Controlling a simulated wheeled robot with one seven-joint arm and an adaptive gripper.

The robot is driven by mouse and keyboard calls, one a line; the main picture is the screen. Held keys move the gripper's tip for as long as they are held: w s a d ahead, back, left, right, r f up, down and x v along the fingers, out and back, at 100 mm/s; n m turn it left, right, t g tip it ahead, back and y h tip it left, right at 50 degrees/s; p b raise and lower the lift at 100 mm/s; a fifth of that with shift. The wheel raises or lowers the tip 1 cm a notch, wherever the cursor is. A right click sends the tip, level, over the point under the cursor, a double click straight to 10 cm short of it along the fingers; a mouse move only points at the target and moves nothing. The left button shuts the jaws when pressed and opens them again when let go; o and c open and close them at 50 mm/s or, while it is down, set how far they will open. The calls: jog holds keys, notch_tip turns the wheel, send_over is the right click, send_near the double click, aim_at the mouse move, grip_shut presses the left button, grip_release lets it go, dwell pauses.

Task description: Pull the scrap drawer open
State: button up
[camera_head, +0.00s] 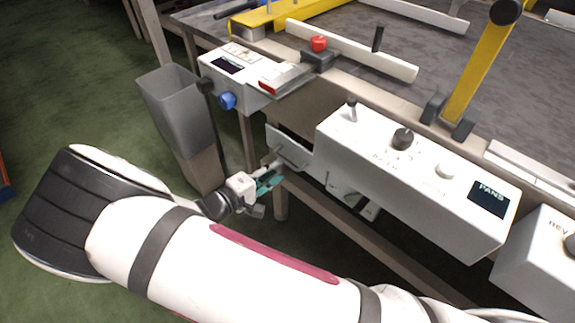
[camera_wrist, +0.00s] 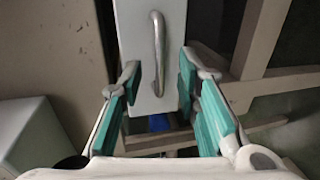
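The scrap drawer (camera_head: 293,158) is a white box with a light front. It juts out at the left end of the white PANS control box, and a dark gap shows along its top. In the wrist view its white front (camera_wrist: 124,20) carries an upright metal bar handle (camera_wrist: 158,52). My gripper (camera_head: 272,180) is just in front of and below the drawer front. In the wrist view my gripper (camera_wrist: 158,88) is open, with a teal-padded finger on each side of the handle and clear space between them. I cannot tell whether the fingertips touch the drawer front.
The PANS control box (camera_head: 420,180) with knobs and a lever is right of the drawer. A grey bin (camera_head: 178,105) stands at left. A small panel with a blue knob (camera_head: 227,100) is above. Table legs and a rail (camera_head: 385,255) lie below the drawer.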

aim_at(286, 164)
jog(key=b+x, duration=0.1)
jog(key=x, duration=0.5)
grip_shut()
